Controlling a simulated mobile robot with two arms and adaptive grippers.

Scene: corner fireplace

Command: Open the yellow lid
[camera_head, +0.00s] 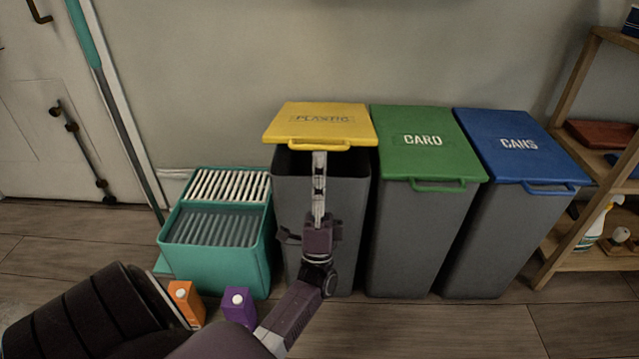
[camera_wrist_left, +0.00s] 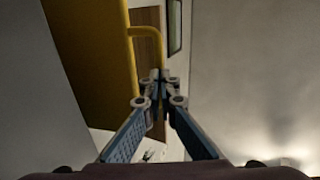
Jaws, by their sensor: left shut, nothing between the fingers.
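The yellow lid (camera_head: 350,110), marked PLASTIC, is on the leftmost grey bin (camera_head: 345,210). It is partly raised, with a dark gap between its front edge and the bin's rim. Its yellow handle (camera_head: 318,145) runs along the front edge. My left gripper (camera_head: 319,158) is shut and empty, with its fingertips at the handle and front edge. In the left wrist view the fingertips (camera_wrist_left: 159,76) are together beside the lid (camera_wrist_left: 98,50) and its handle (camera_wrist_left: 146,32). I cannot tell whether they touch it. My right gripper is not in view.
A green CARD lid (camera_head: 425,120) and a blue CANS lid (camera_head: 510,130) close the bins to the right. A teal bucket (camera_head: 215,262) stands left, with orange (camera_head: 186,300) and purple (camera_head: 238,302) cartons before it. A wooden shelf (camera_head: 560,225) stands far right.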

